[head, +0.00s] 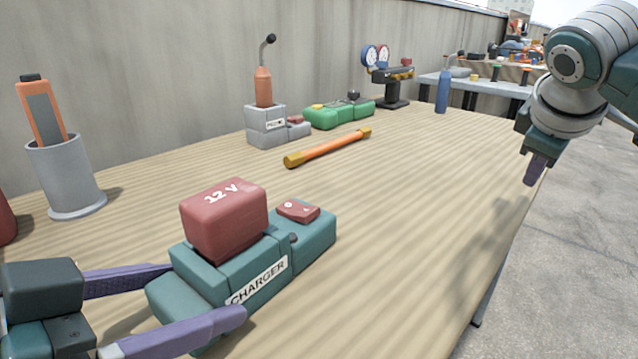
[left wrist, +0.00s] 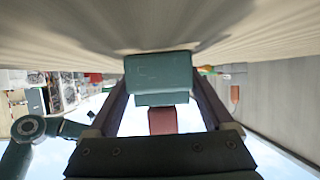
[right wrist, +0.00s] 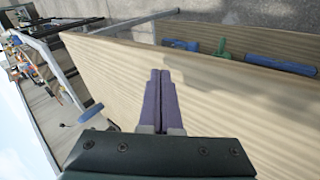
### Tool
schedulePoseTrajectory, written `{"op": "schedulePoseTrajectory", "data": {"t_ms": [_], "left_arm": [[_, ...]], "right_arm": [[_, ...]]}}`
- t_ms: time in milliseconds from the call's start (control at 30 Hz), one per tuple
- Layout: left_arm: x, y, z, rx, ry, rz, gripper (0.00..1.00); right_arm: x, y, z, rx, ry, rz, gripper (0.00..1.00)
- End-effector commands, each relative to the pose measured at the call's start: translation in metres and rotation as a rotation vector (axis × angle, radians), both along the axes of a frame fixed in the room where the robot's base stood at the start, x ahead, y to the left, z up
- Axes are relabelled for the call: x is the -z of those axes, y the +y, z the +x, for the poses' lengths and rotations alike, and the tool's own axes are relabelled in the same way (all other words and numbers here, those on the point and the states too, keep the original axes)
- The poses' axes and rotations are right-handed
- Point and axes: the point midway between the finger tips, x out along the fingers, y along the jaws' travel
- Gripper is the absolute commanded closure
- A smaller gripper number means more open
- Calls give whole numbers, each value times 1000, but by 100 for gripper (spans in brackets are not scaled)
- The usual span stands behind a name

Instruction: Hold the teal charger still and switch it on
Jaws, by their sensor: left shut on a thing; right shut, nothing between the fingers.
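The teal charger (head: 262,272) sits on the bench at the front, its label facing the near right side. A red 12 V battery block (head: 225,218) stands in it. A red rocker switch (head: 298,211) with small white marks is on its far right part; I cannot tell which way it is tipped. My left gripper (head: 208,290) is shut on the charger's near left end, one finger on each side. The left wrist view shows the charger (left wrist: 158,72) between the fingers. My right gripper (head: 535,178) is shut and empty, well apart from the charger, over the bench's right side; its closed fingers show in the right wrist view (right wrist: 160,95).
A grey cup (head: 68,178) stands left. The bench top (head: 430,190) right of the charger is clear.

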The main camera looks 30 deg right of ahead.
Motion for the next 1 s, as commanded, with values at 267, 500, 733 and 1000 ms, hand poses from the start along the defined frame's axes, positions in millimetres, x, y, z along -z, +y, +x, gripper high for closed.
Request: {"op": "schedulePoseTrajectory", "data": {"t_ms": [267, 500, 733, 1000], "left_arm": [[0, 0, 0, 1, 0, -1, 64], [0, 0, 0, 1, 0, -1, 64], [0, 0, 0, 1, 0, -1, 64], [0, 0, 0, 1, 0, -1, 64]], "right_arm": [[-54, 111, 46, -108, -220, 319, 100], [-122, 234, 36, -314, -290, 614, 100], [-144, 282, 8, -426, -252, 705, 100], [-145, 285, 5, -433, -246, 710, 100]]}}
